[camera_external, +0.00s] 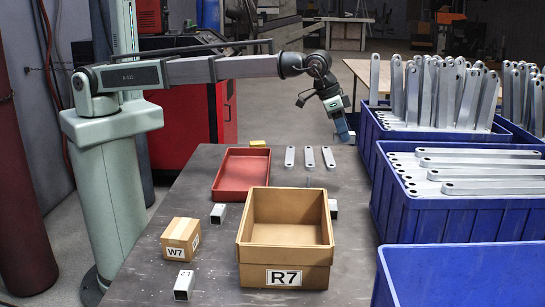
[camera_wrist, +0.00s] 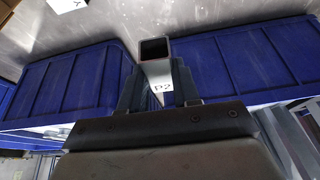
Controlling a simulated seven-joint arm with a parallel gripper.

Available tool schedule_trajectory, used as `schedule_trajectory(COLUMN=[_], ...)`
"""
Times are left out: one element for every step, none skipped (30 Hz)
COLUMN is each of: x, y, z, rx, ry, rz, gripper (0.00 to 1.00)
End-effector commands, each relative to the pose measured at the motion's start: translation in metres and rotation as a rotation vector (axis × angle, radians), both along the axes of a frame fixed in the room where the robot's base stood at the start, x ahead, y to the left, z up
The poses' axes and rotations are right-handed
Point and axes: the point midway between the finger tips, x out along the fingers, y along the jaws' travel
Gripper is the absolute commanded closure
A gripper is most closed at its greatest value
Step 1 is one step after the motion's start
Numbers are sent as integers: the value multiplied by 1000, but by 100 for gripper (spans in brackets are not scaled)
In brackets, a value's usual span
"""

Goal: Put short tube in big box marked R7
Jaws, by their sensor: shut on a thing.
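My gripper (camera_external: 345,132) hangs above the far right of the table in the external view, pointing down. In the wrist view my gripper (camera_wrist: 158,88) is shut on a short square tube (camera_wrist: 161,69) with a hollow end and a label that looks like P2. The big box marked R7 (camera_external: 285,276) stands open-topped at the table's front, nearer the camera than my gripper. Its visible inside looks empty. Other short tubes lie on the table: one left of the box (camera_external: 218,213), one near the front (camera_external: 183,286), and one partly hidden behind the box's right side (camera_external: 333,208).
A small closed box marked W7 (camera_external: 180,240) sits left of R7. A red tray (camera_external: 241,176) lies behind R7, with a yellow block (camera_external: 258,143) beyond. Flat bars (camera_external: 309,157) lie at the table's back. Blue crates (camera_external: 455,221) with metal bars line the right side.

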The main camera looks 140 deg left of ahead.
Motion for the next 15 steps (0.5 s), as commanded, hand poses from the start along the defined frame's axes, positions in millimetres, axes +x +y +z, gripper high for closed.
schedule_trajectory(x=[3,7,11,13,17,21,24,27,33,36,41,47,51,56,61], y=[-6,-12,-19,-25,-30,-38,-45,-51,-63,-70,-80,-93,-103,-115,-130], z=[4,2,2,2,2,2,2,2,2,2,2,2,2,2,2], rx=[-1,0,0,-1,-1,0,0,0,0,0,0,0,0,0,0], ry=[0,1,1,1,1,1,0,0,0,0,0,0,0,0,0], rz=[-7,-14,-22,-28,-34,-43,-50,-57,-69,-77,-87,-102,-112,-124,-140], gripper=[100,100,100,100,100,100,100,100,100,100,100,100,100,100,100])
